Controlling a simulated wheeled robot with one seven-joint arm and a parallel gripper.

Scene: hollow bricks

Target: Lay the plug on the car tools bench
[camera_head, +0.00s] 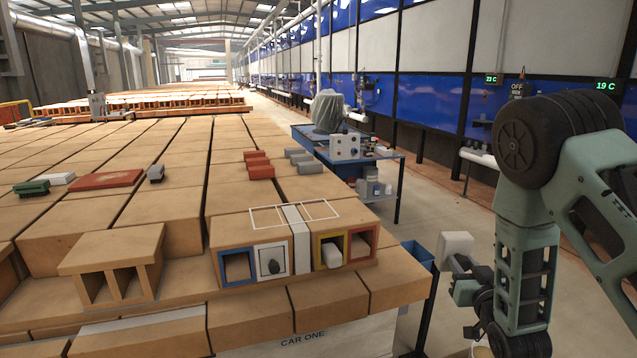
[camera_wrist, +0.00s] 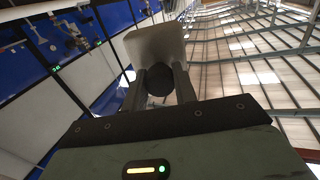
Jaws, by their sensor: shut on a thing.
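My gripper (camera_head: 461,268) is at the right, off the edge of the brick-covered car, pointing up. It is shut on the plug (camera_head: 456,244), a pale, rounded square block held upright above the fingers. In the wrist view the plug (camera_wrist: 154,44) stands beyond the jaws, with its dark round knob (camera_wrist: 159,80) between the fingers of my gripper (camera_wrist: 164,80). I take the blue-topped table (camera_head: 385,154) at the back, behind the car, to be the car tools bench. It bears a grey covered thing, a white box with knobs and small items.
Brick blocks cover the car (camera_head: 302,337). Its near row has blue, white, yellow and red framed openings; a dark knob (camera_head: 273,267) shows in the white one, a white block (camera_head: 332,256) in the yellow one. A blue bin (camera_head: 417,254) stands by the corner. Floor right of the bench is clear.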

